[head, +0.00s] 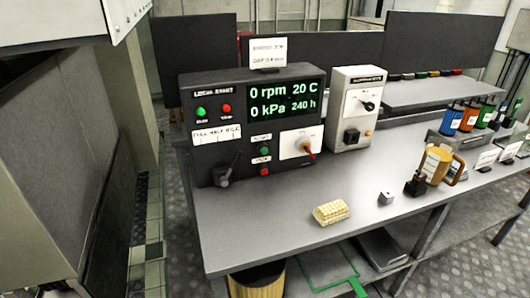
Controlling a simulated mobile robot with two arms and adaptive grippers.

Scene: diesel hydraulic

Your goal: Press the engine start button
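A dark control panel (203,160) stands on the left part of the grey table. It has a green button (201,111) and a red button (226,108) at its upper left, with small labels too blurred to read surely. A second green button (264,151) sits above a second red button (264,171) lower down. Which one is the engine start button I cannot tell surely. The lit display (283,99) reads 0 rpm, 20 C, 0 kPa and 240 h. Neither of my grippers is in view.
A lever (228,170) and a white plate with a red-tipped knob (302,145) are on the panel. A white box (352,108) stands beside it. A yellow checked cloth (331,212) lies in front. A yellow mug (436,163) and several coloured bottles stand at right.

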